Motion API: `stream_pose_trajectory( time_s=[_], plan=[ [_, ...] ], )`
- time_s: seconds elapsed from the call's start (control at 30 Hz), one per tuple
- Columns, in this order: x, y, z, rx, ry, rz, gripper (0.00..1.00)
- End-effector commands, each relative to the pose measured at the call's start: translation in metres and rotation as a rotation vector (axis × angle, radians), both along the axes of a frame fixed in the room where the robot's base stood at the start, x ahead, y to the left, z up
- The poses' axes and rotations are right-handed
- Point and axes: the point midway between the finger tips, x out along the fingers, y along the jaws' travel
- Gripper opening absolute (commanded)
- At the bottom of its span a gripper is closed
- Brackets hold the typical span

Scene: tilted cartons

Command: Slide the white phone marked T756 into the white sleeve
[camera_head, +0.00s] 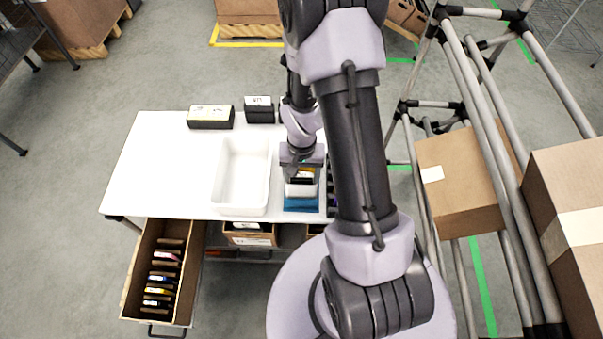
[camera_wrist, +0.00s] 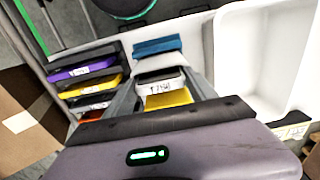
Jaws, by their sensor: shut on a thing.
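My gripper (camera_head: 301,184) is over the front part of the white table, just right of a white tray. In the wrist view my gripper (camera_wrist: 162,82) has its two grey fingers on either side of a white phone (camera_wrist: 160,86) with a dark handwritten label, apparently T756, and is shut on it. A yellow piece (camera_wrist: 168,99) shows on the near side of the phone, between the fingers.
The white tray (camera_head: 220,172) stands left of the gripper. A dark rack with purple (camera_wrist: 80,70) and yellow (camera_wrist: 90,87) phones is close on the other side. Labelled dark boxes (camera_head: 210,124) stand at the back. An open drawer (camera_head: 136,270) juts out front left. The table's left part is clear.

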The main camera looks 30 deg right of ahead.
Motion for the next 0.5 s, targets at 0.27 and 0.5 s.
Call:
stream_pose_trajectory(
  time_s=[0.27, 0.5],
  plan=[
    [0.0000, 0.0000, -0.0007, 0.000, 0.000, 0.000, 0.30],
    [0.0001, -0.0001, -0.0007, 0.000, 0.000, 0.000, 0.79]
  ],
)
